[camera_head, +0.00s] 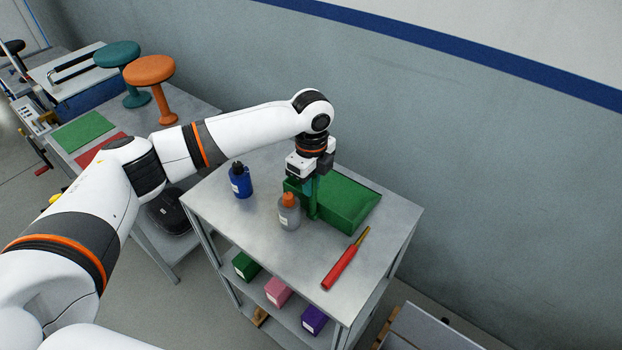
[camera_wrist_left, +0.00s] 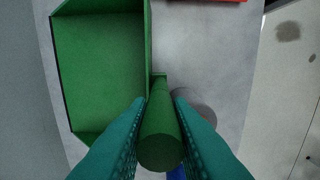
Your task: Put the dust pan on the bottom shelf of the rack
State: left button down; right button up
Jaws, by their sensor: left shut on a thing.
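The green dust pan (camera_head: 348,205) rests on the top of the grey metal rack (camera_head: 255,265), close to the wall side. My left gripper (camera_head: 308,186) is above the dust pan's handle and shut on it. In the left wrist view, the teal fingers of the left gripper (camera_wrist_left: 160,130) sit on both sides of the round green handle (camera_wrist_left: 158,150), and the pan's open tray (camera_wrist_left: 100,70) extends up and left. The rack's lower shelf holds several small boxes; its bottom shelf is mostly hidden. My right gripper is not in view.
A grey bottle with an orange cap (camera_head: 289,214) stands right beside the handle. A blue bottle (camera_head: 241,182) stands farther left. A red tool (camera_head: 344,263) lies near the right front edge. Green (camera_head: 245,266), pink (camera_head: 278,291) and purple (camera_head: 314,319) boxes sit below.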

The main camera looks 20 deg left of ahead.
pick_arm(q)
jog(key=shift+f, duration=0.1)
jog(key=c, duration=1.6)
grip_release()
jog(key=shift+f, duration=0.1)
jog(key=shift+c, duration=0.2)
jog(key=o, duration=0.3)
jog(key=shift+o, duration=0.2)
jog(key=shift+s, duration=0.1)
